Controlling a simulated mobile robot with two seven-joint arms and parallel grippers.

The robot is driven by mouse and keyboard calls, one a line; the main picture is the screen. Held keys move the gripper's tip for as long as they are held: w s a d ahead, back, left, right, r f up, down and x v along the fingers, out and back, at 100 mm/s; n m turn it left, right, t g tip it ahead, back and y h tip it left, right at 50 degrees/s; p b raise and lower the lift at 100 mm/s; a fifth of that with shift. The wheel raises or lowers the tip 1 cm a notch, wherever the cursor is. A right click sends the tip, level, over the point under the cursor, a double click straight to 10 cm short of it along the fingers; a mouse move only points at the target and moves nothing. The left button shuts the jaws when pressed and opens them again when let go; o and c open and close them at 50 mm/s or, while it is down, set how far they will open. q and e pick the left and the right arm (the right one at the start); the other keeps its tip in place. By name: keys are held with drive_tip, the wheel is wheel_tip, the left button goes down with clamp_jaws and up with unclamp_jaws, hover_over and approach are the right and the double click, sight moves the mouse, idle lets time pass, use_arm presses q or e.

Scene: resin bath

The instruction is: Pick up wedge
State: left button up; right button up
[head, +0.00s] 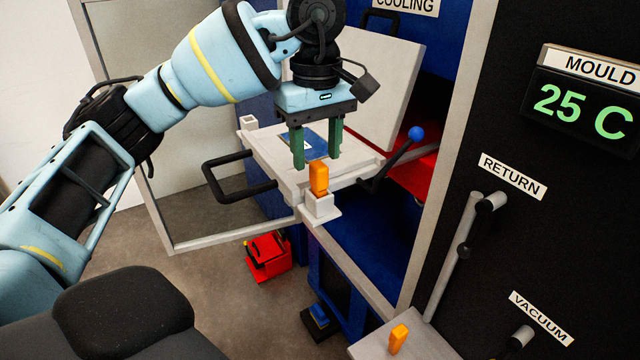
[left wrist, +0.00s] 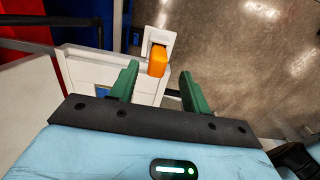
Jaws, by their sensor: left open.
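An orange wedge-like block (head: 319,180) stands upright in a small white holder (head: 320,207) at the front corner of the white tray. It also shows in the left wrist view (left wrist: 157,60), with its holder (left wrist: 160,36) beyond it. My left gripper (head: 316,162) points down with its green fingers open and empty. In the left wrist view the block lies between the lines of the two fingers (left wrist: 160,72). The fingertips appear close to the block's top; I cannot tell whether they touch it. A second orange block (head: 398,338) stands on a white ledge at the bottom right.
The white tray (head: 265,150) has a black handle (head: 228,180) and a blue-knobbed lever (head: 415,134) beside it. An upright white lid (head: 380,85) stands behind. A black panel with valve levers (head: 488,203) fills the right. Open floor (head: 215,290) lies below left.

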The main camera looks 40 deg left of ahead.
sight(319, 164)
use_arm(q)
drive_tip(key=f, duration=0.4)
drive_tip(key=shift+w, duration=0.2)
use_arm(e)
drive_tip(key=shift+f, duration=0.15)
drive_tip(key=shift+s, duration=0.15)
use_arm(q)
drive_tip(key=shift+r, duration=0.1)
clamp_jaws()
use_arm(e)
drive_tip(key=shift+s+f, duration=0.1)
drive_tip(key=shift+s, duration=0.2)
